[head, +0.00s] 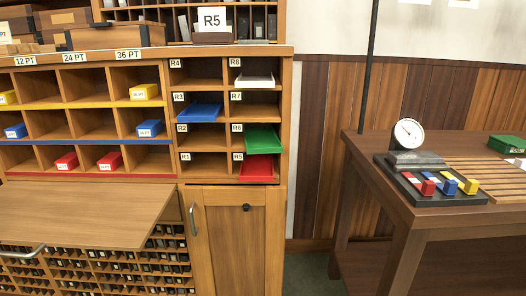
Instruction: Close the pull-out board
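The pull-out board (90,205) is a flat brown wooden panel at the lower left. It sticks out from the cabinet below the red-edged row of compartments, above the type cases. A silver bar handle (22,252) shows at its front edge, near the left border of the view. The board's top looks bare. Its left end is cut off by the view. Neither of my grippers is in view.
Type cases (110,270) lie below the board. A cabinet door (225,240) with a silver handle (194,218) stands right of it. Trays, including a green one (262,138), sit in cubbies above. A table (440,215) with a dial gauge (408,132) stands right, beyond a floor gap.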

